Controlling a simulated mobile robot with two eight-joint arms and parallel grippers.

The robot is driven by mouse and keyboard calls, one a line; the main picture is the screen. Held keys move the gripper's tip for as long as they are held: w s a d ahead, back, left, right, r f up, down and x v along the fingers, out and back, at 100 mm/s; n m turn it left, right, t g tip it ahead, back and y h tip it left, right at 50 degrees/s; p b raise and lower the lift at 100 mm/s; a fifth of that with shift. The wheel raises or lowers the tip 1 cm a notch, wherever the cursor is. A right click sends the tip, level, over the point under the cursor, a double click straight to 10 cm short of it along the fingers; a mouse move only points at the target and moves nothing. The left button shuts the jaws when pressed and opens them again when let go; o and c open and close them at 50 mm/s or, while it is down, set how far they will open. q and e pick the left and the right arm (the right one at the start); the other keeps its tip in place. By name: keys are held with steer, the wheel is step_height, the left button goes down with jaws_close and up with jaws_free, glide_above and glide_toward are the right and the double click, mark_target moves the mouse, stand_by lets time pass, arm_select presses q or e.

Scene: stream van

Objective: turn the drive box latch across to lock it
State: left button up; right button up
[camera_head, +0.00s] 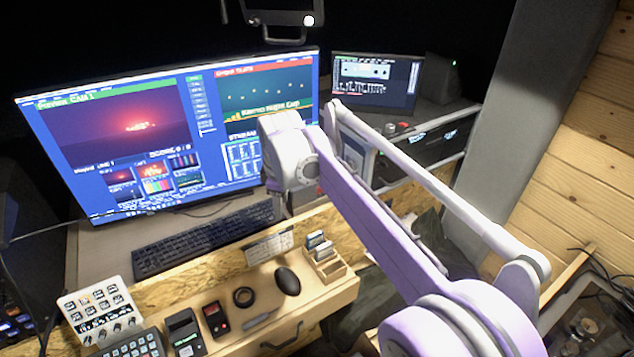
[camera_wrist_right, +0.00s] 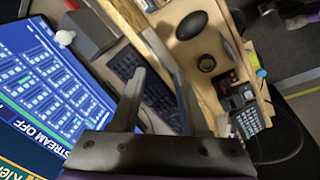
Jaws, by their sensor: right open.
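I cannot make out the drive box latch in either view. A small wooden holder (camera_head: 328,268) with slots and small upright cards or drives stands on the desk by the mouse; I cannot tell if it belongs to the drive box. My right arm reaches in from the lower right of the head view, its wrist in front of the big monitor. My right gripper (camera_wrist_right: 158,75) shows in the wrist view with two fingers apart and nothing between them, above the keyboard area. Its fingers are mostly hidden in the head view. My left gripper is out of view.
A big monitor (camera_head: 140,130) stands close behind the right wrist. A keyboard (camera_head: 200,240), a mouse (camera_head: 287,280), a black ring (camera_head: 243,297) and small devices lie on the desk. A small screen (camera_head: 375,82) and a rack unit (camera_head: 435,140) stand at the back right, partly behind my arm.

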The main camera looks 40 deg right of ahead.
steer(key=w+d+n+g+p, duration=0.1)
steer(key=w+d+n, duration=0.25)
steer(key=d, duration=0.25)
steer(key=w+d+f+n+g, duration=0.1)
steer(key=w+d+n, duration=0.1)
steer(key=w+d, duration=0.35)
steer(key=w+d+n+g+p, duration=0.1)
steer(key=w+d+n, duration=0.15)
steer(key=d, duration=0.55)
steer(key=shift+n+y, duration=0.3)
steer(key=shift+y, duration=0.1)
steer(key=f+b, duration=0.1)
steer(key=f, duration=0.2)
steer(key=f+b, duration=0.1)
steer(key=f, duration=0.2)
steer(key=s+f+b, duration=0.1)
steer(key=f, duration=0.3)
steer(key=shift+s+a, duration=0.1)
steer(key=shift+f, duration=0.3)
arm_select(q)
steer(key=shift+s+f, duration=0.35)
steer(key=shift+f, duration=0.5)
arm_select(e)
steer(key=shift+c, duration=0.3)
jaws_close()
